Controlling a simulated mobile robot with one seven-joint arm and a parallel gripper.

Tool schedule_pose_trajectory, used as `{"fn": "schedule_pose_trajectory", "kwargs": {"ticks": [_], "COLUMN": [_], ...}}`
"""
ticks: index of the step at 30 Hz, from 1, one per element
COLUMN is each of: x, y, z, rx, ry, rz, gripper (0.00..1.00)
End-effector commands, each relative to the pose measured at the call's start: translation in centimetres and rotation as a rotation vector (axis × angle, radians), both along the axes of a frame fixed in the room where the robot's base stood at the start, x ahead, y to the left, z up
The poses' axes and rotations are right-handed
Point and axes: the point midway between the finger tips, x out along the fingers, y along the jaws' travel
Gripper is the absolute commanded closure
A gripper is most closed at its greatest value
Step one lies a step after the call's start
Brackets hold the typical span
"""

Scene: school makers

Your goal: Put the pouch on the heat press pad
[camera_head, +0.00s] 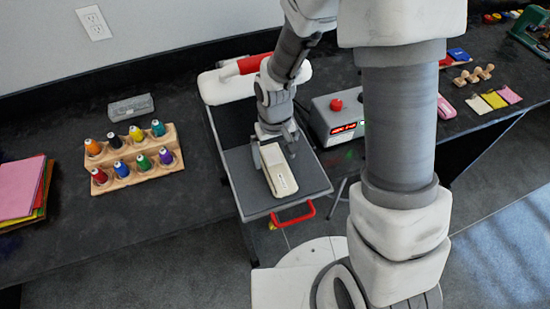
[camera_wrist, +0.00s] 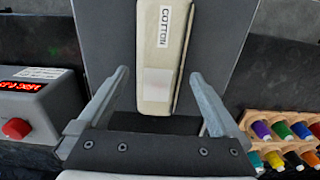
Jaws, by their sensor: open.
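The cream pouch (camera_head: 279,171) with a white label lies flat on the dark grey heat press pad (camera_head: 238,179). In the wrist view the pouch (camera_wrist: 154,88) has a label reading "COTTON" and lies on the pad (camera_wrist: 222,40). My gripper (camera_head: 275,142) is over the far end of the pouch. In the wrist view my gripper (camera_wrist: 160,95) is open, with one finger on each side of the pouch and a gap to each. The far end of the pouch is partly hidden by my gripper in the head view.
The press's red-handled upper part (camera_head: 240,82) is raised behind the pad. A control box (camera_head: 335,117) with a red button stands to the right. A wooden rack (camera_head: 135,160) of thread spools and a paper stack (camera_head: 22,188) are on the left.

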Motion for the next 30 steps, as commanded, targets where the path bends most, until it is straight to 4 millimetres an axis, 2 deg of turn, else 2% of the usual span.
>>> {"fn": "schedule_pose_trajectory", "kwargs": {"ticks": [1, 6, 12, 22, 26, 30], "x": [0.1, 0.1, 0.1, 0.0, -0.3, -1.2], "y": [0.0, 0.0, 0.0, -0.2, -1.1, -3.2], "z": [1.3, 5.0, 8.3, 10.0, 12.0, 16.1], "rx": [0.002, 0.001, 0.001, -0.001, 0.0, 0.003], "ry": [-0.006, -0.006, -0.003, -0.005, -0.043, -0.12], "rz": [-0.002, -0.001, -0.001, -0.003, -0.022, -0.065], "gripper": [0.0, 0.0, 0.0, 0.0, 0.0, 0.0]}}
